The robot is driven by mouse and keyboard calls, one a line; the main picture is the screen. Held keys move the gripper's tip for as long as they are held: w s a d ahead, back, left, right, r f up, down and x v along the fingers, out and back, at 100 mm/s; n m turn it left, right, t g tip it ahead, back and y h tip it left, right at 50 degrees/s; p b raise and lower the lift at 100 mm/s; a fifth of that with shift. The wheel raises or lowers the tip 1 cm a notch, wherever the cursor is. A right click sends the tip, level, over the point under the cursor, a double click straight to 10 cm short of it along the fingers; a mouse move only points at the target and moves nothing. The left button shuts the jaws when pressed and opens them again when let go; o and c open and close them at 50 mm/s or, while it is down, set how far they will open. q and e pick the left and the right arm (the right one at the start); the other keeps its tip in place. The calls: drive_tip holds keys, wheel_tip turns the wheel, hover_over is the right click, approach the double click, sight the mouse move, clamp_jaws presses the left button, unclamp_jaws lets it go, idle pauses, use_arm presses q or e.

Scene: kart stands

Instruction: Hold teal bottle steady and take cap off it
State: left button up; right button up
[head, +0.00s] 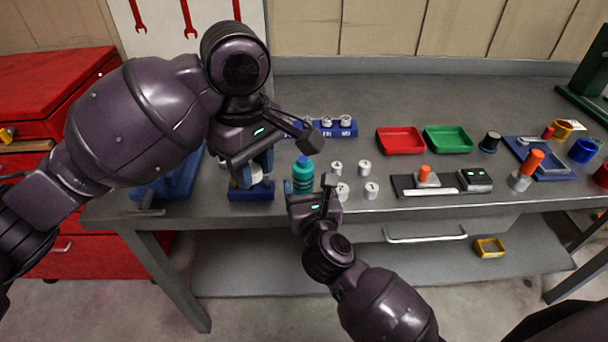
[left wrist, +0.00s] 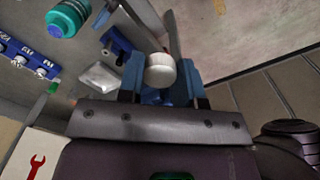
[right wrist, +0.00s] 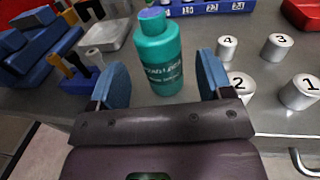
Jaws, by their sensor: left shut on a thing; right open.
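The teal bottle (head: 303,176) stands upright on the grey bench. In the right wrist view the teal bottle (right wrist: 160,62) has a narrow neck with a blue top and no white cap on it. My right gripper (head: 311,194) is open, its blue fingers on either side of the bottle with gaps between. My left gripper (head: 252,176) is left of the bottle, above a blue holder. In the left wrist view it is shut on a white round cap-like piece (left wrist: 160,70). The bottle also shows in the left wrist view (left wrist: 68,18), apart from this gripper.
White numbered cylinders (head: 371,190) stand close to the right of the bottle. A blue rack (head: 343,133) is behind it. The blue holder (head: 250,193) is to the left. Red (head: 400,139) and green (head: 447,138) trays lie farther right.

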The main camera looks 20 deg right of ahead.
drive_tip(key=s, duration=0.7)
drive_tip(key=shift+s+a, duration=0.4)
drive_tip(key=shift+a, duration=0.05)
